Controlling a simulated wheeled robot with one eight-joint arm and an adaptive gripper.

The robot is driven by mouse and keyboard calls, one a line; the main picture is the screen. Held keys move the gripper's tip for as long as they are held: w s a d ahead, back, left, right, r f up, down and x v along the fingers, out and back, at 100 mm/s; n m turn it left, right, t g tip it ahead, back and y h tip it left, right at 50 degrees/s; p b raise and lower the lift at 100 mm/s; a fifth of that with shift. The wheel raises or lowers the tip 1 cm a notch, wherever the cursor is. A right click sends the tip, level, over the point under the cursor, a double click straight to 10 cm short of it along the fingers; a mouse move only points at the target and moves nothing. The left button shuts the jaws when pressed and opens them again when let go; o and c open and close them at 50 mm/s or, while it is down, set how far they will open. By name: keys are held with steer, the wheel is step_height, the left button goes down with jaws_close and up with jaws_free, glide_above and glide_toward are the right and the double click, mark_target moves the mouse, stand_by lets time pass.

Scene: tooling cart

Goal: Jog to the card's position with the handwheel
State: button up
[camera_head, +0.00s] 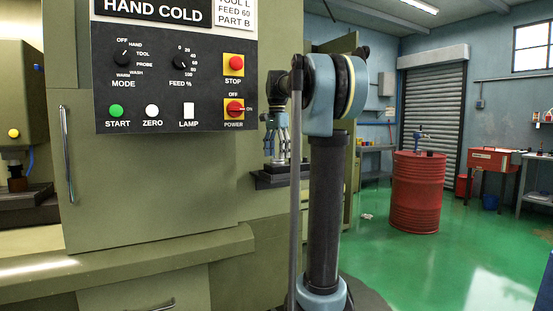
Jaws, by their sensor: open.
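The card (236,13) at the panel's upper right shows "TOOL L, FEED 60, PART B"; its top is cut off. The display (150,10) beside it reads "HAND COLD". Below are the MODE knob (121,61), whose pointer seems turned up right toward HAND, and the FEED % knob (181,63), whose exact setting is too small to read. The POWER switch (234,107) appears at ON. I cannot make out a handwheel. My gripper (280,157) points down just right of the panel, open, above a dark ledge, partly hidden by my arm.
The panel also has a red STOP button (234,65), green START (116,111), white ZERO (152,111) and a LAMP switch (189,111). The green machine (160,190) fills the left. A red drum (418,190) stands right, with open green floor around it.

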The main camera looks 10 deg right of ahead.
steer(key=shift+f, duration=0.8)
steer(key=c, duration=1.1)
steer(key=shift+o, duration=0.2)
steer(key=shift+n, duration=0.4)
steer(key=n, duration=0.4)
steer(key=shift+n, duration=2.9)
